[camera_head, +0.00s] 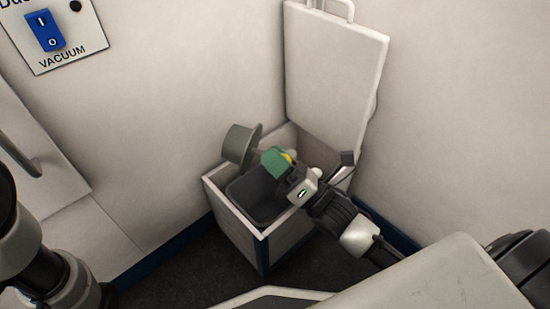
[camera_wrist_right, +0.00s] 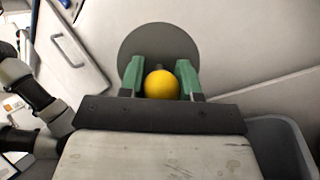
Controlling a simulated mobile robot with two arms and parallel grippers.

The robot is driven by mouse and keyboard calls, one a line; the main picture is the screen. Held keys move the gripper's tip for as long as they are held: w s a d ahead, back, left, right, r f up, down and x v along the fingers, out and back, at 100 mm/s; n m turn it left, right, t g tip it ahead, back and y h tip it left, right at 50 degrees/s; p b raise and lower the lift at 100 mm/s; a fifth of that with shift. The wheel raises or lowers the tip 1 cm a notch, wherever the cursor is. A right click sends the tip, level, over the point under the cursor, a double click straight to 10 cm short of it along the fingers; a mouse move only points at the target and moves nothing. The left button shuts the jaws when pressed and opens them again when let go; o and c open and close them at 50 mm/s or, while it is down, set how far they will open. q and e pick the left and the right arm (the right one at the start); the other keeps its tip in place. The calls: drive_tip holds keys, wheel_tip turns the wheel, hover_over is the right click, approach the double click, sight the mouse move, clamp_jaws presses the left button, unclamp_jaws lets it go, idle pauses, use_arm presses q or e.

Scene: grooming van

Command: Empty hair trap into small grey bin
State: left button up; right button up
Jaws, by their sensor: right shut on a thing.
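The hair trap (camera_head: 238,144) is a grey, cup-like piece with a yellow knob (camera_wrist_right: 161,84). My right gripper (camera_head: 281,161) has its green fingers shut on the knob and holds the trap on its side, above the back left of the small grey bin (camera_head: 262,214). In the right wrist view the trap shows as a round grey disc (camera_wrist_right: 158,48) behind the knob. Its inside is hidden from both views. The bin is dark, sits inside a pale box and is open at the top; it also shows in the wrist view (camera_wrist_right: 290,140). My left gripper is out of view.
The pale box (camera_head: 228,222) stands in a corner between white walls, its lid (camera_head: 335,75) raised at the back. A blue vacuum switch (camera_head: 45,30) is on the left wall. A cabinet with a handle (camera_head: 20,155) is at left. Dark floor is clear in front.

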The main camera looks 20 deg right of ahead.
drive_tip(key=t+b, duration=0.1)
drive_tip(key=m+b, duration=0.1)
drive_tip(key=b, duration=0.1)
drive_tip(key=shift+f+t, duration=0.25)
drive_tip(key=shift+t, duration=0.15)
drive_tip(key=shift+t+b, duration=0.4)
drive_tip(key=shift+d+r+m+t, duration=0.1)
drive_tip(key=shift+r+m+t, duration=0.2)
drive_tip(key=shift+m+t, duration=0.35)
